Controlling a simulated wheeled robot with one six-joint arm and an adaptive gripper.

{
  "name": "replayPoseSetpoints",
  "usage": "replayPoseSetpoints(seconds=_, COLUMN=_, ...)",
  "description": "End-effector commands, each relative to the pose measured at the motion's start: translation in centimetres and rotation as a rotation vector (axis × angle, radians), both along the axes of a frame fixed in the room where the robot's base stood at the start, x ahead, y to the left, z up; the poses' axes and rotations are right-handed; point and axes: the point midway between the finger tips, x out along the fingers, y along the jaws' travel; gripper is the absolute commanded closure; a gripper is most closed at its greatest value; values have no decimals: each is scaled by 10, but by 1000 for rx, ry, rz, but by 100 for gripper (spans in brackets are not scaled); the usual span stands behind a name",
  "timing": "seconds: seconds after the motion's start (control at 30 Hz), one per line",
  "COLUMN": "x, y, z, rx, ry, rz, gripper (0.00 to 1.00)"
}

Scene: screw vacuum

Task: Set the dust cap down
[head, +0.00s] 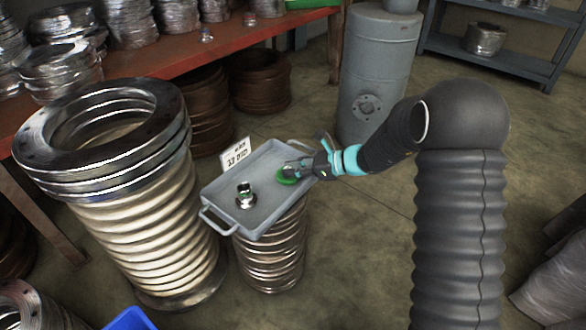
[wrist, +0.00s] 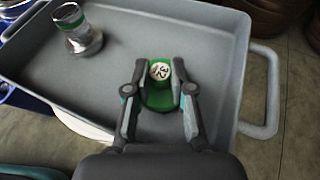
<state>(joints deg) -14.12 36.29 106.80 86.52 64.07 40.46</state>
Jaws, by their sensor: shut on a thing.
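The dust cap (wrist: 160,97) is green with a pale round label reading 32. My gripper (wrist: 160,88) is shut on it, with one finger on each side. In the head view the green cap (head: 287,180) shows at the tips of my gripper (head: 292,172), over the right part of the grey tray (head: 265,215). The tray also shows in the wrist view (wrist: 115,75). The cap is low over the tray floor; I cannot tell whether it touches it. A small metal flanged fitting (head: 245,196) with a green band stands upright on the tray, left of the cap.
The tray rests on a metal bellows stack (head: 272,262). A large flanged bellows (head: 145,200) stands close at left. A white sign (head: 235,154) stands at the tray's back edge. A grey cylindrical tank (head: 378,75) is behind. The tray floor between fitting and cap is clear.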

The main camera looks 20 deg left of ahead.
Motion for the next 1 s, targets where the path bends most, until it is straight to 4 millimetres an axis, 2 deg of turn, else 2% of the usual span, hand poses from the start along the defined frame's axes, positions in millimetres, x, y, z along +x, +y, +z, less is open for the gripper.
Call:
replayPoseSetpoints(seconds=0.17, x=0, y=0, z=-4, rx=0, ry=0, rz=0, gripper=95)
replayPoseSetpoints(seconds=0.2, x=0, y=0, z=-4, rx=0, ry=0, rz=0, gripper=75)
replayPoseSetpoints(seconds=0.3, x=0, y=0, z=-3, rx=0, ry=0, rz=0, gripper=52)
replayPoseSetpoints(seconds=0.67, x=0, y=0, z=2, rx=0, ry=0, rz=0, gripper=52)
replayPoseSetpoints(seconds=0.77, x=1, y=-9, z=4, rx=0, ry=-1, rz=-2, gripper=52)
replayPoseSetpoints(seconds=1.0, x=1, y=-52, z=23, rx=1, ry=-2, rz=-4, gripper=52)
